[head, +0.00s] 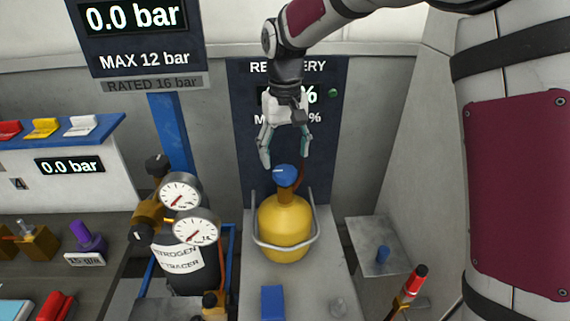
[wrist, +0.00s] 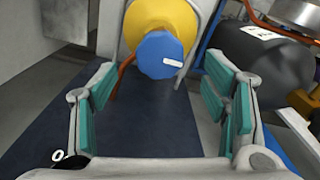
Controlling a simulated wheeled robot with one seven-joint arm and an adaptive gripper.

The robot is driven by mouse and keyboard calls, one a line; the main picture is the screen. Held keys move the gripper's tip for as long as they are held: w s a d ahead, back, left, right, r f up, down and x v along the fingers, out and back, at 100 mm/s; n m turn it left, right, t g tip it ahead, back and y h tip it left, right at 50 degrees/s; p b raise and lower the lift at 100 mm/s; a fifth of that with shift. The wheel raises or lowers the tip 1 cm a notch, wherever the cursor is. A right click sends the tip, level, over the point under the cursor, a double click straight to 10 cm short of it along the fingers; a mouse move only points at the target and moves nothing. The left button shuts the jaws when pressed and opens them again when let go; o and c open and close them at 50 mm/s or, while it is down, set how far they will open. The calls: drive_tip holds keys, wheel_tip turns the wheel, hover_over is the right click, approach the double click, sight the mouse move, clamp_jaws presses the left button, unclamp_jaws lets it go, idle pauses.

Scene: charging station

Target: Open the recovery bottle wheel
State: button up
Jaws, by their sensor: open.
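The recovery bottle (head: 286,222) is yellow and stands upright inside a light metal holder in the head view. Its blue wheel (head: 286,176), with a white mark, sits on top. My gripper (head: 285,160) is above the wheel, its fingers pointing down, open and empty. In the wrist view the blue wheel (wrist: 162,55) shows beyond the fingertips, near the top middle, with the yellow bottle (wrist: 160,18) behind it. The gripper's green-padded fingers (wrist: 160,85) are spread wide to either side. The wheel appears apart from both fingers.
A recovery display panel (head: 245,130) stands behind the bottle, partly hidden by my arm. A dark nitrogen tracer bottle (head: 180,270) with two gauges (head: 181,193) is to the left. A brownish hose (head: 301,165) rises beside the wheel. A blue block (head: 272,302) lies in front.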

sight(286, 171)
wheel_tip(286, 171, up, 8)
drive_tip(key=shift+f, duration=0.25)
drive_tip(key=s+d+r+m+t, duration=0.1)
drive_tip(key=s+d+r, duration=0.25)
drive_tip(key=s, duration=0.25)
drive_tip(key=s+d+r+t, duration=0.2)
drive_tip(key=s+d+r, duration=0.1)
drive_tip(key=s+d, duration=0.3)
drive_tip(key=s+d+f+m+t, duration=0.1)
drive_tip(key=s+d+f, duration=0.1)
drive_tip(key=s, duration=0.6)
drive_tip(key=s+d+f+m+t, duration=0.1)
drive_tip(key=s+d+f, duration=0.1)
drive_tip(key=s, duration=0.6)
drive_tip(key=shift+s+d+f, duration=0.15)
drive_tip(key=shift+d+f, duration=0.15)
drive_tip(key=shift+d, duration=0.4)
